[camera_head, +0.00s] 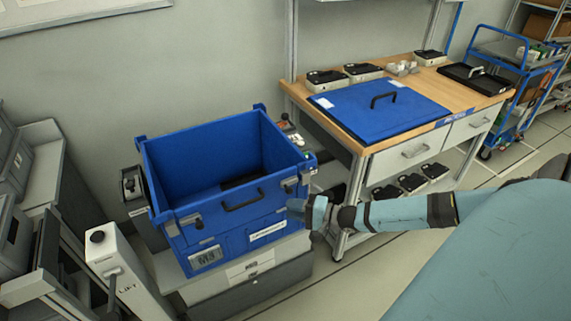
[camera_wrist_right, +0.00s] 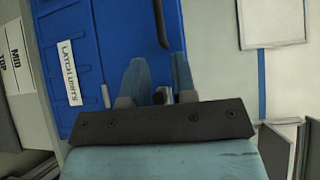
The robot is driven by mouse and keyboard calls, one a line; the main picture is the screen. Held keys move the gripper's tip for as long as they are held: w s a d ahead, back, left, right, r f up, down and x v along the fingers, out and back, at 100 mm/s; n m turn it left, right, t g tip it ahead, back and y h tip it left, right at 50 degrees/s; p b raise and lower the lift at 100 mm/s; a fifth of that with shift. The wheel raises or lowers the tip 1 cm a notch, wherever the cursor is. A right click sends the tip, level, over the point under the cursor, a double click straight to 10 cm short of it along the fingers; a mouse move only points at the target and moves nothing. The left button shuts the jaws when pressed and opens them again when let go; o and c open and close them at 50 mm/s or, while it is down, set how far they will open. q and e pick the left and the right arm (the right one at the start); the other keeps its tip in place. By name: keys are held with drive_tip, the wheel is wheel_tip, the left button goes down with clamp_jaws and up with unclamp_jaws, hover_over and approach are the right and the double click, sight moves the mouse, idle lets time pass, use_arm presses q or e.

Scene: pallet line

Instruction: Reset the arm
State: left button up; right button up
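My right arm comes in from the right in the head view. Its gripper (camera_head: 306,209) is by the front right side of the open blue crate (camera_head: 240,220); whether it touches the crate I cannot tell. My left gripper is in neither view.
The crate rests on a grey stand (camera_head: 250,285). To its right is a wooden workbench (camera_head: 465,92) with a blue lid (camera_head: 370,112) on top. A grey post with a black button (camera_head: 120,270) stands at left. A blue cart (camera_head: 515,90) is at far right.

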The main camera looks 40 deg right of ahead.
idle(0.5)
drive_tip(key=s+a+n+g+h+p, duration=0.1)
drive_tip(key=s+a+n+p, duration=0.25)
drive_tip(key=a, duration=0.45)
drive_tip(key=s+a+n+g+p, duration=0.1)
drive_tip(key=s+a+n+p, duration=0.2)
drive_tip(key=a, duration=0.5)
drive_tip(key=s+a+r+n+g+h+p, duration=0.1)
drive_tip(key=s+a+r+n+h+p, duration=0.2)
drive_tip(key=s+n, duration=0.6)
drive_tip(key=s+a+h+p, duration=0.1)
drive_tip(key=s+a+h, duration=0.1)
drive_tip(key=a, duration=0.1)
drive_tip(key=shift+a+r+g, duration=0.15)
drive_tip(key=shift+a+g, duration=0.15)
drive_tip(key=shift+g, duration=0.1)
